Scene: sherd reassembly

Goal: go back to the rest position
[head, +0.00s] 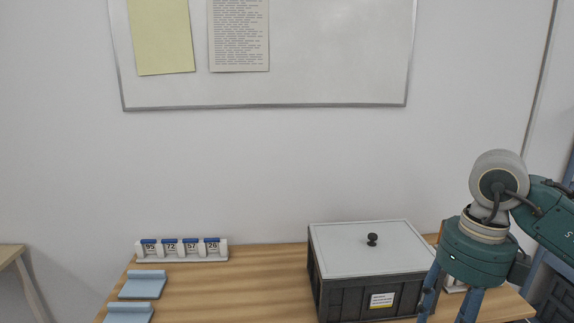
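My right gripper (445,306) comes in from the right on its green arm and points down in front of the right end of a dark crate with a grey lid. Its two blue-green fingers stand well apart, with nothing visible between them. The fingertips run to the bottom edge of the picture, so their very ends are hard to see. My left gripper and arm are not in view.
The lidded dark crate (338,298) stands on the wooden table (230,288). A white rack (183,258) with numbered tags is at the back left. Two light blue holders (143,285) (129,313) lie in front. The table's middle is clear. A whiteboard (335,60) hangs behind.

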